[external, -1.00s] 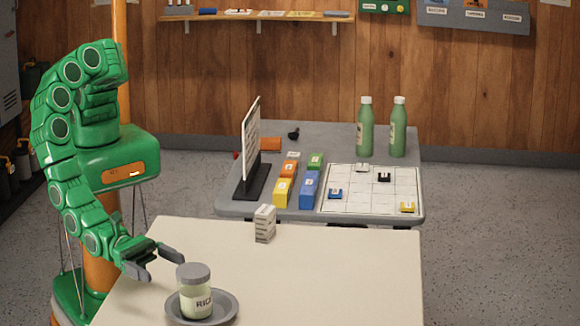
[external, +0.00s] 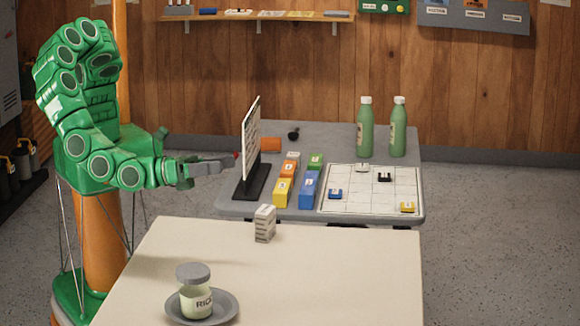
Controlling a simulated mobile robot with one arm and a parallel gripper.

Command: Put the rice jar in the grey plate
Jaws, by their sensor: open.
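The rice jar (external: 196,298), pale with a grey lid and a "RICE" label, stands upright in the grey plate (external: 229,309). The plate lies near the front left of the cream table. My gripper (external: 228,162) is well away from the jar, up and behind it, at the left side of the grey table near the white board. It is open and I see nothing held in it.
On the cream table (external: 330,280) a small white-grey block (external: 265,224) stands near the back edge. The grey table behind holds a white board (external: 251,145) on a dark stand, coloured boxes (external: 310,189), a grid sheet (external: 365,188) and two green bottles (external: 366,128). The cream table's right side is clear.

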